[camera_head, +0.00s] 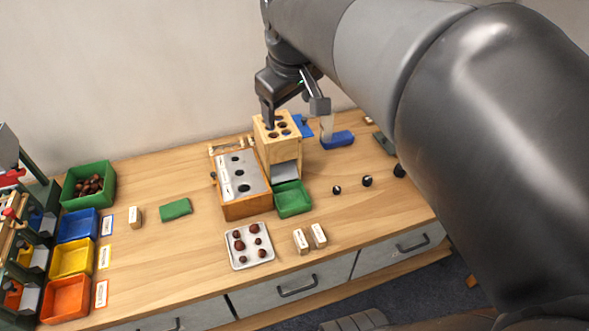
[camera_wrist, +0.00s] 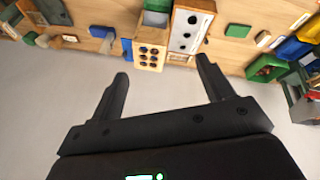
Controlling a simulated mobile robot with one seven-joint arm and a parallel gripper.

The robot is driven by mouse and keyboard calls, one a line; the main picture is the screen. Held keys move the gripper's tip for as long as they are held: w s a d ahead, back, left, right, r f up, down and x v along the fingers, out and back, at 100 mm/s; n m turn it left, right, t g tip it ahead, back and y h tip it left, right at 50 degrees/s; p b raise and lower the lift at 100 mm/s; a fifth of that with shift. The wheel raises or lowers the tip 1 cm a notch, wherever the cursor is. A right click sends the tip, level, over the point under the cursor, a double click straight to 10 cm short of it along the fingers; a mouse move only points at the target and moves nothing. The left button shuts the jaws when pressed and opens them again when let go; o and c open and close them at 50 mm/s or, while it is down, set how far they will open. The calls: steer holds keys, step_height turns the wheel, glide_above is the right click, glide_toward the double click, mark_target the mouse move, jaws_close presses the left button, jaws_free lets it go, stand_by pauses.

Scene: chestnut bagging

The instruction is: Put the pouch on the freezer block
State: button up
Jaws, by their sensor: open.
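My gripper (camera_head: 294,114) is open and empty, high at the back of the table near the wooden block with holes. In the wrist view its two fingers (camera_wrist: 162,67) are wide apart with nothing between them. A blue block (camera_head: 338,140), which looks like the freezer block, lies at the back right; it also shows in the wrist view (camera_wrist: 101,31). A pale upright piece (camera_head: 326,126) shows at its left end, perhaps the pouch; I cannot tell whether it rests on the block. A flat green pad (camera_head: 175,209) lies apart at left.
A metal tray (camera_head: 236,264) of chestnuts lies in front. Coloured bins (camera_head: 77,226) line the left. Small dark knobs (camera_head: 367,181) stand at right.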

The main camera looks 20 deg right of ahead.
steer(key=s+a+f+m, duration=0.1)
steer(key=s+f+m, duration=0.1)
steer(key=s+f, duration=0.2)
steer(key=s+f+m+t, duration=0.1)
steer(key=s+f, duration=0.3)
steer(key=s, duration=0.6)
steer(key=shift+a+f+m+y, duration=0.4)
steer(key=shift+m, duration=0.3)
